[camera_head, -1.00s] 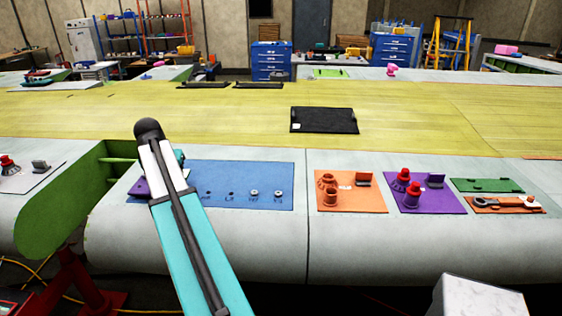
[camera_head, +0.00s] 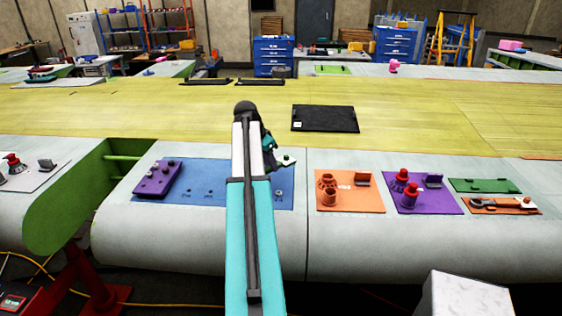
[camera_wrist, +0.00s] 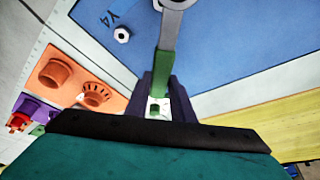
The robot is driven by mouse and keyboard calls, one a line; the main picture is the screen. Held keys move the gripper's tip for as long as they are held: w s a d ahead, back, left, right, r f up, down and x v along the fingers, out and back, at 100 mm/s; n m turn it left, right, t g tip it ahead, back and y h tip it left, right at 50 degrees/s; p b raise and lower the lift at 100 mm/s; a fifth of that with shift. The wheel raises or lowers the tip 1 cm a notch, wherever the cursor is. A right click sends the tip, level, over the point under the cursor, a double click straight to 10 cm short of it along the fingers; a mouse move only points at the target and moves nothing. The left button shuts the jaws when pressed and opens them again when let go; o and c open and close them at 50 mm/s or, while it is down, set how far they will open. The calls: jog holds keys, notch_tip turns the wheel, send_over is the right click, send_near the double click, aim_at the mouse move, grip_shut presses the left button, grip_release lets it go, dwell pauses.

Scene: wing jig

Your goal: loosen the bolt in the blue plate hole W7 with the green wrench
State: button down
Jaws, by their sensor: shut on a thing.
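My gripper (camera_wrist: 161,88) is shut on the green wrench (camera_wrist: 165,62) in the wrist view. The wrench's grey head reaches past the top edge over the blue plate (camera_wrist: 225,45), so its end is cut off. A bolt (camera_wrist: 122,35) stands in the plate beside the mark Y4, left of the wrench and apart from it. In the head view the blue plate (camera_head: 210,180) lies on the near grey edge, partly hidden by my arm. A bolt (camera_head: 279,193) shows near its right end. I cannot read a W7 mark in either view.
A purple block (camera_head: 157,179) with knobs sits at the blue plate's left. To the right are an orange plate (camera_head: 360,199), a purple plate (camera_head: 440,205) with red-capped fittings, an empty-looking green holder (camera_head: 485,186) and an orange holder (camera_head: 528,210) with a wrench. A black panel (camera_head: 325,119) lies behind.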

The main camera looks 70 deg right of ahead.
jog(key=shift+m, duration=0.6)
jog(key=s, duration=0.1)
jog(key=s+d, duration=0.1)
jog(key=s, duration=0.2)
jog(key=shift+d+r, duration=0.15)
jog(key=shift+d, duration=0.2)
jog(key=shift+w, duration=0.1)
jog(key=b, duration=0.2)
send_over(277, 180)
jog(key=s, duration=0.2)
jog(key=shift+s+a+f, duration=0.1)
jog(key=shift+a+f, duration=0.15)
jog(key=shift+f, duration=0.9)
jog(key=shift+s+a+f, duration=0.1)
jog(key=shift+a+f, duration=0.1)
jog(key=shift+f, duration=0.9)
jog(key=shift+w+f+b, duration=0.1)
jog(key=shift+f+b, duration=0.2)
jog(key=shift+f, duration=0.5)
jog(key=shift+w, duration=0.1)
jog(key=shift+w+d+n, duration=0.25)
jog(key=shift+w+n, duration=0.3)
jog(key=shift+n, duration=0.05)
jog(key=shift+w+d+n, duration=0.25)
jog(key=shift+w+n, duration=0.25)
jog(key=shift+n, duration=0.1)
jog(key=shift+r+t, duration=0.1)
jog(key=shift+t, duration=0.2)
